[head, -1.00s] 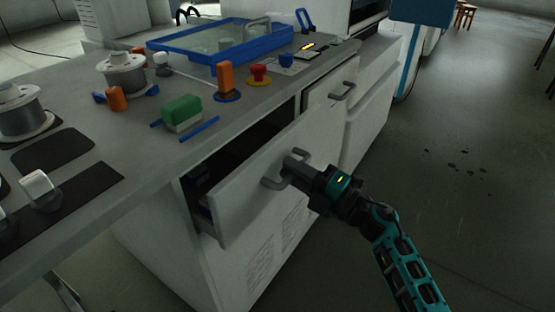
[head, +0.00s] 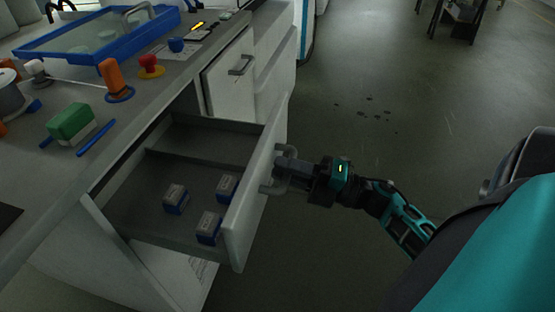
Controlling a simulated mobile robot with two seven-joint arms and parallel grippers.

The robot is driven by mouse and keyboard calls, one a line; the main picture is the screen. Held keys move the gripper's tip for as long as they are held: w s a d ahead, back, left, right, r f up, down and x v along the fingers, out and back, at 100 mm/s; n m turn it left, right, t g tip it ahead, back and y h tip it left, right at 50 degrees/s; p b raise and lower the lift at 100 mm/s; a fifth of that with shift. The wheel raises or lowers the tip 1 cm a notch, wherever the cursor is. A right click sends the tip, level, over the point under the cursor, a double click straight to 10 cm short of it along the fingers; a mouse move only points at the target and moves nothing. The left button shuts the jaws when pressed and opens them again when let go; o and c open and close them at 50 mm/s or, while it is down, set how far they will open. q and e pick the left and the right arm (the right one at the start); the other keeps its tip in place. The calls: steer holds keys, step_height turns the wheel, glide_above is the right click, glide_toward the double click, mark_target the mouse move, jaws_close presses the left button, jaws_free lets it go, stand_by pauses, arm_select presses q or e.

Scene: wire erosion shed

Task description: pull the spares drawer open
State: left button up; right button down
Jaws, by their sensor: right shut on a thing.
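The spares drawer (head: 246,222) stands well out from the bench in the head view. Its inside shows a divider and 3 small blue-and-white boxes: one at the left (head: 175,198), one at the right (head: 227,187) and one near the front (head: 209,228). My right gripper (head: 283,168) is shut on the grey drawer handle (head: 268,188) on the outer face of the front panel. The fingertips are partly hidden at the handle. My left gripper is not in view.
The bench top (head: 118,118) holds a green block (head: 72,122), an orange post (head: 112,78), a red button (head: 150,62) and a blue-framed tray (head: 95,52). A closed white drawer (head: 229,78) is beyond the open one.

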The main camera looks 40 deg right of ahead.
steer(key=c, duration=1.1)
jaws_free()
steer(key=shift+c, duration=0.2)
steer(key=shift+d, duration=0.1)
steer(key=v, duration=1.2)
steer(key=shift+s+d, duration=0.25)
steer(key=shift+s, duration=0.1)
